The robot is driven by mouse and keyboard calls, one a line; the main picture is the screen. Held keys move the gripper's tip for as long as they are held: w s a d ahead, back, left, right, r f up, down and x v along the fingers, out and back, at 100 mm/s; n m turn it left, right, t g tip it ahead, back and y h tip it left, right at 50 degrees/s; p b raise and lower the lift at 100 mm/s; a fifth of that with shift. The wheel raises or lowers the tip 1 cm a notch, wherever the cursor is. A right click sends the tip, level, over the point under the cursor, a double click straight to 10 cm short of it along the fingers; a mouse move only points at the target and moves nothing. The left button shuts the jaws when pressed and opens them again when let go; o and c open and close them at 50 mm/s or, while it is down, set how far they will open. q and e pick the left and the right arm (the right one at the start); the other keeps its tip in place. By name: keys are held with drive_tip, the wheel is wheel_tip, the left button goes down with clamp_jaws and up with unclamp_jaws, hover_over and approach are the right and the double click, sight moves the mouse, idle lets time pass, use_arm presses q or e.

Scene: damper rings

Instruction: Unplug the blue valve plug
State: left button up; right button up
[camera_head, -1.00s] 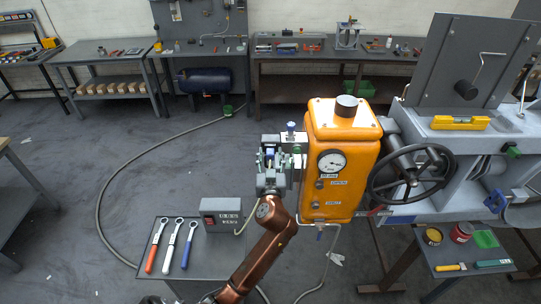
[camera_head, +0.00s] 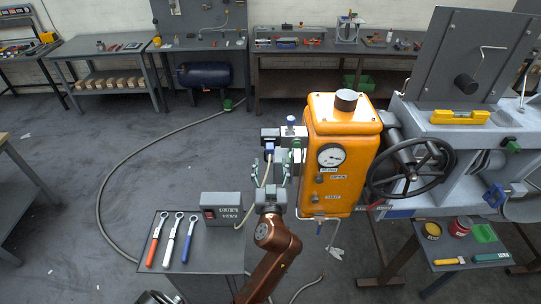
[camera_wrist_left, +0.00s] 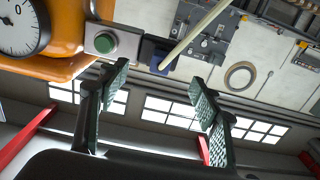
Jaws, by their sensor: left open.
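The blue plug (camera_head: 269,146) sits at a dark block left of the orange cabinet (camera_head: 340,180), with a beige cable (camera_head: 265,172) hanging from it. In the left wrist view the blue plug (camera_wrist_left: 158,64) shows against the dark block, its cable running to the upper right. My left gripper (camera_head: 273,165) is open and empty. Its two green-padded fingers stand apart on either side of the plug's line, below it in the head view. In the wrist view the plug lies beyond the gap between the fingertips (camera_wrist_left: 160,85), apparently untouched.
A green button (camera_wrist_left: 105,42) on a grey box is close to one finger. A handwheel (camera_head: 412,172) is to the right. A grey side table (camera_head: 205,255) holds several wrenches and a grey switch box (camera_head: 221,207).

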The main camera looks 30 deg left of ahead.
use_arm(q)
drive_tip(key=v, duration=0.3)
drive_tip(key=shift+s+d, duration=0.15)
drive_tip(key=shift+s, duration=0.1)
